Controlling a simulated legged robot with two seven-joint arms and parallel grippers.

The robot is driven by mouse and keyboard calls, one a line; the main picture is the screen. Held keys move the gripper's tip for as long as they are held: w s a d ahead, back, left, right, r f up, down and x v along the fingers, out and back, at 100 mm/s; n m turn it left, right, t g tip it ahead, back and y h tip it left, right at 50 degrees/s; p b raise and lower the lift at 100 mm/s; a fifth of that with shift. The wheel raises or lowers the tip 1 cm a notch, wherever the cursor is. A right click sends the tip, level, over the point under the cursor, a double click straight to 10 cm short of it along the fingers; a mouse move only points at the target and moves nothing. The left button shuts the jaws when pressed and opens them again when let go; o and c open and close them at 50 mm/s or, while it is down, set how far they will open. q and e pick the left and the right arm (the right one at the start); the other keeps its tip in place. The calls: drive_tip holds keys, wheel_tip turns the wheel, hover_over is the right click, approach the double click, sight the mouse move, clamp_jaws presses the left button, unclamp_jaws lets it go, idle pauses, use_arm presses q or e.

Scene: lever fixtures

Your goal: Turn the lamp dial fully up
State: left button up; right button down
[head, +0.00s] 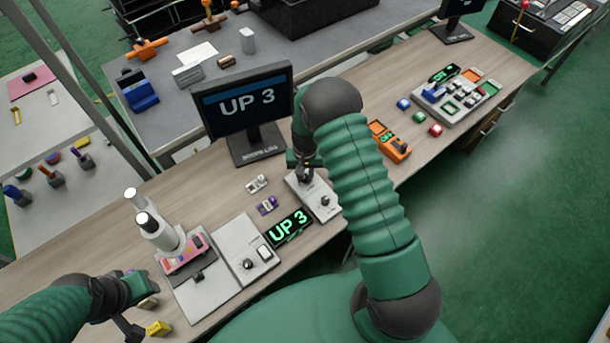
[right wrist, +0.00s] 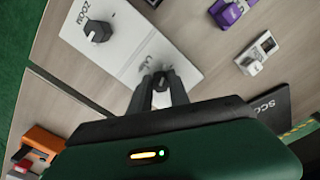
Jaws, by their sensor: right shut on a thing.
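The white dial panel (right wrist: 125,45) carries a dark knob marked ZOOM (right wrist: 97,30) and a second dial (right wrist: 161,82), whose label is partly covered and seems to start with L. My right gripper (right wrist: 160,92) is shut on this second dial, with a finger on either side of it. In the head view the panel (head: 322,208) lies on the bench and my right gripper (head: 304,172) is at its far end. How far the dial is turned is hidden. My left gripper (head: 132,305) is low at the left, and its fingers are unclear.
A monitor (head: 247,100) and a small display (head: 289,229) both read UP 3. A microscope (head: 155,232) stands to the left. Purple (right wrist: 230,12) and grey (right wrist: 256,52) switches lie close to the panel. An orange device (head: 390,141) lies right of my right arm.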

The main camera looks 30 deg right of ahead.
drive_tip(key=m, duration=0.5)
drive_tip(key=shift+w, duration=0.1)
idle(0.4)
drive_tip(key=c, duration=1.2)
unclamp_jaws()
drive_tip(key=shift+c, duration=0.2)
wheel_tip(320, 180, up, 17)
drive_tip(key=shift+f+b, duration=0.15)
drive_tip(key=shift+b, duration=0.2)
